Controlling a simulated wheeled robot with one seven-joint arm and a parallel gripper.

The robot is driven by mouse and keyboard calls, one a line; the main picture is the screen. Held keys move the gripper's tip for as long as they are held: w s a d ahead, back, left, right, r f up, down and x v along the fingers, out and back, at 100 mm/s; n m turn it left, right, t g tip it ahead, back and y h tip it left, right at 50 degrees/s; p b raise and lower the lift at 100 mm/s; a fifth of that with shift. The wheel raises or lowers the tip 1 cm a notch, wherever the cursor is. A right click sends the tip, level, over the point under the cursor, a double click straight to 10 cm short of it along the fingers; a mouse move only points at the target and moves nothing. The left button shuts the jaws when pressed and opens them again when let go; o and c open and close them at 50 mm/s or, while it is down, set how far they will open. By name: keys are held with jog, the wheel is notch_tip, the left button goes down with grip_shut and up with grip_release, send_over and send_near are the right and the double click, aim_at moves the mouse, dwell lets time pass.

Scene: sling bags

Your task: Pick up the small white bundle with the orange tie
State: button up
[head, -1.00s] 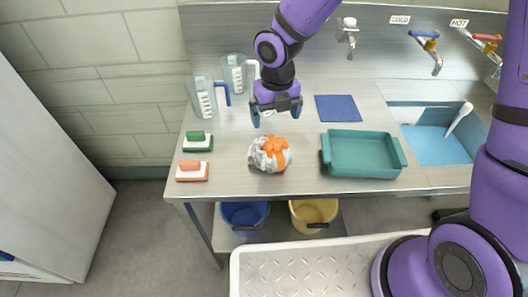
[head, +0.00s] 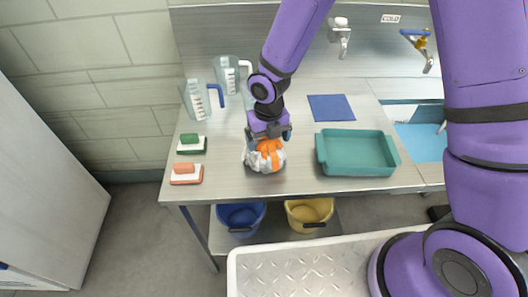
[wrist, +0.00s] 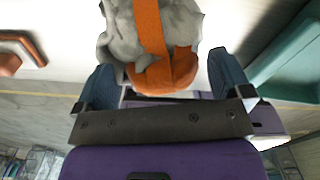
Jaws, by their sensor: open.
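The small white bundle (head: 252,160) with the orange tie (head: 269,148) sits on the metal counter, left of the teal tray. My gripper (head: 269,138) is directly above and behind it, pointing down, and partly covers its top. In the wrist view, the bundle (wrist: 187,25) and its orange tie (wrist: 150,30) are at the top. The two blue fingers of my gripper (wrist: 165,75) are spread apart, with the near end of the bundle and tie reaching between them. Whether the fingers touch the bundle I cannot tell.
The teal tray (head: 357,170) is to the right, with a blue cloth (head: 331,107) behind it. Two measuring jugs (head: 197,100) stand at the back left. A green brush (head: 191,142) and an orange brush (head: 186,173) lie left. The counter's front strip is clear.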

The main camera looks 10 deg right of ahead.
jog(key=c, duration=1.4)
jog(key=shift+r, duration=0.1)
